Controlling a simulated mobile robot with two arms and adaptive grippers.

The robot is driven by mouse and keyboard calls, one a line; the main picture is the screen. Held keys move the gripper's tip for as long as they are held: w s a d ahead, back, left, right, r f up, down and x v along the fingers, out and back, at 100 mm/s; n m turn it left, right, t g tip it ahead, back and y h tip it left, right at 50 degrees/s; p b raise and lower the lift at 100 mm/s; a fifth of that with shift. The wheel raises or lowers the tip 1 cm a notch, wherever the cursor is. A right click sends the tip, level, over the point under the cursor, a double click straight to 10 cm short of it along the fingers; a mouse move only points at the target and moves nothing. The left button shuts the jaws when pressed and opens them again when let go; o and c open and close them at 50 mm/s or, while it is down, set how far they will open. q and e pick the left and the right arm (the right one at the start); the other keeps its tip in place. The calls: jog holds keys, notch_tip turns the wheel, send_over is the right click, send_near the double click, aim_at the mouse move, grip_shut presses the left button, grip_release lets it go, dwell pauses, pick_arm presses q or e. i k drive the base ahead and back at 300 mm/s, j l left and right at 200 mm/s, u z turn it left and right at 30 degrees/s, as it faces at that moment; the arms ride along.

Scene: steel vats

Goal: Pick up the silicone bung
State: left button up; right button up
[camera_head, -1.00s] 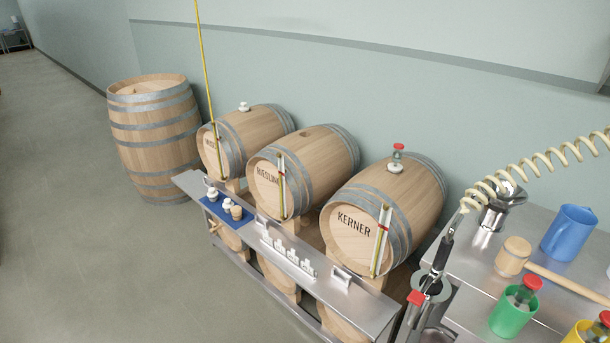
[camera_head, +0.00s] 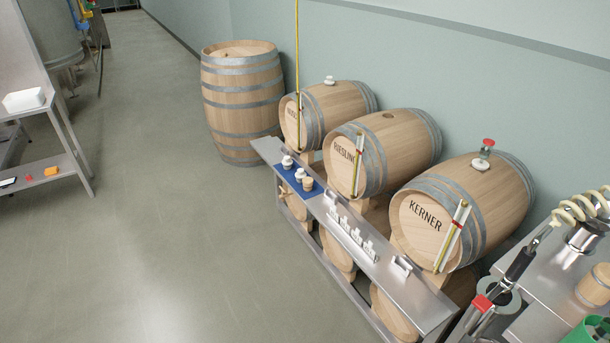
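Three small bungs stand on a blue mat (camera_head: 318,190) at the left end of the steel shelf in front of the barrels. One is a white bung (camera_head: 287,162), one is a white-topped bung (camera_head: 299,173) and one is a tan bung (camera_head: 308,184). Another white bung (camera_head: 329,80) sits on top of the far barrel. They are too small to tell for sure which is silicone. The RIESLING barrel (camera_head: 400,150) has an open hole on top. Neither of my grippers is in view.
The KERNER barrel (camera_head: 465,205) carries a red-topped fitting (camera_head: 486,147). Several white pieces (camera_head: 350,235) stand in a row on the shelf (camera_head: 425,295). A coiled hose (camera_head: 580,205) hangs at the right. The floor (camera_head: 190,230) left of the shelf is clear.

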aim_at(300, 173)
jog(key=i+j+z, duration=0.25)
jog(key=i+j, duration=0.4)
jog(key=i+j+z, duration=0.25)
jog(key=i+j, duration=0.45)
jog(key=j, duration=0.1)
